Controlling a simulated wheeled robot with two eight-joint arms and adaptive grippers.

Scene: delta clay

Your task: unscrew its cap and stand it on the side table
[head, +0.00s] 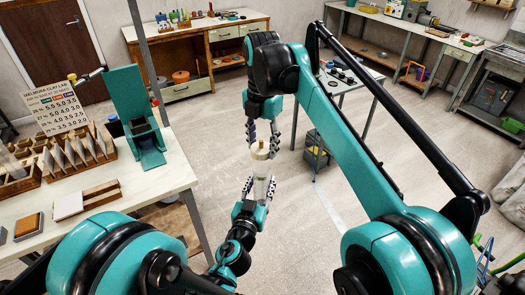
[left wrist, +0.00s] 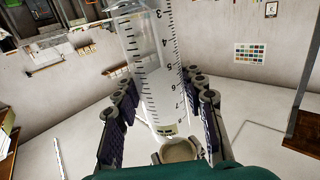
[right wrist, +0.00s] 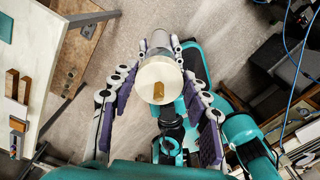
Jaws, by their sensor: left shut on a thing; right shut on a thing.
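A clear graduated tube (head: 261,169) stands roughly upright in the air between my two grippers. My left gripper (head: 258,188) is shut around its lower part; in the left wrist view the tube (left wrist: 158,70) shows black marks and numbers between the fingers, with a cream round end (left wrist: 180,151) nearest the camera. A cream round cap (head: 262,151) is at its top, and in the right wrist view the cap (right wrist: 153,80) has a small brown mark. My right gripper (head: 264,137) comes from above, shut on the cap. The cap appears on the tube; its thread is hidden.
A white-topped bench (head: 165,177) at left holds a teal stand (head: 135,110), wooden racks and a sign (head: 56,106). A grey-topped table (head: 352,78) with small dark items stands behind my right arm. A wooden workbench (head: 190,50) is at the back. Open floor surrounds the grippers.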

